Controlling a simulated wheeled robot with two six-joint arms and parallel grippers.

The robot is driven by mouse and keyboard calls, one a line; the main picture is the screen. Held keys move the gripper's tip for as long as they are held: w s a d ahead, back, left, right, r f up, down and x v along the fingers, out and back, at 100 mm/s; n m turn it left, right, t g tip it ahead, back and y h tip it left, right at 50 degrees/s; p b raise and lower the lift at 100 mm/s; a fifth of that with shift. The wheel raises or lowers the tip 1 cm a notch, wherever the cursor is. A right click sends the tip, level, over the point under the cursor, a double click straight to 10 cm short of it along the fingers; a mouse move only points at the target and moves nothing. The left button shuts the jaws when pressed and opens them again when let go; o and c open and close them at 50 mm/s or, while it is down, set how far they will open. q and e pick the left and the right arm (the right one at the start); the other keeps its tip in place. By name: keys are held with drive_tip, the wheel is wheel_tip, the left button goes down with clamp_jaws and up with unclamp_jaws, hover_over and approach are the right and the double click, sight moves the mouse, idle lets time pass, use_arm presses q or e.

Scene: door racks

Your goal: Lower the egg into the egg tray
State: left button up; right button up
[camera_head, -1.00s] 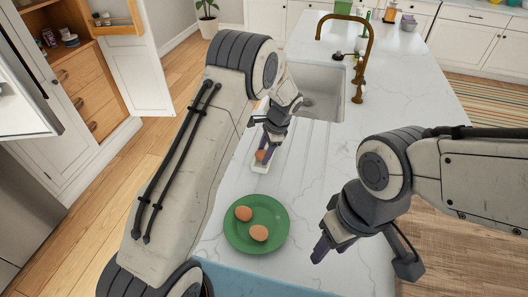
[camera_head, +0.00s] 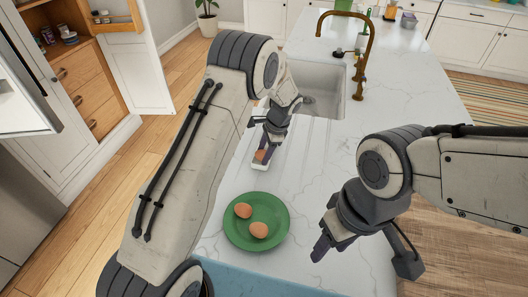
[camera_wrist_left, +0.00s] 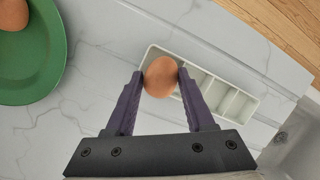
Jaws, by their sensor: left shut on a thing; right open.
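My left gripper (camera_head: 266,150) is shut on a brown egg (camera_wrist_left: 160,77). In the left wrist view the egg sits between the two purple fingertips, over the end compartment of the white egg tray (camera_wrist_left: 239,105). I cannot tell whether the egg touches the tray. The other compartments in view are empty. In the head view the tray (camera_head: 259,167) is mostly hidden behind the gripper. My right gripper (camera_head: 325,245) is open and empty above the counter, right of the green plate.
A green plate (camera_head: 232,228) with two brown eggs, one (camera_head: 243,210) behind the other (camera_head: 259,230), lies on the marble counter nearer to me than the tray. A sink (camera_head: 318,88) with a brass faucet (camera_head: 366,60) lies beyond the tray.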

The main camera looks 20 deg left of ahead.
use_arm(q)
drive_tip(key=shift+f, duration=0.1)
drive_tip(key=o, duration=0.9)
drive_tip(key=shift+c, duration=0.2)
drive_tip(key=shift+d+r+b, duration=0.2)
drive_tip(key=shift+r+b, duration=0.1)
drive_tip(key=shift+r, duration=0.2)
drive_tip(key=b+v, duration=0.2)
drive_tip(key=v, duration=0.7)
drive_tip(key=s+d+r+h, duration=0.1)
drive_tip(key=s+d+r, duration=0.45)
drive_tip(key=s, duration=0.25)
drive_tip(key=s+d+n+h, duration=0.3)
drive_tip(key=s+n, duration=0.1)
drive_tip(key=s, duration=2.3)
drive_tip(key=shift+d+r+n, duration=0.15)
drive_tip(key=shift+r+n, duration=0.1)
drive_tip(key=shift+n, duration=0.05)
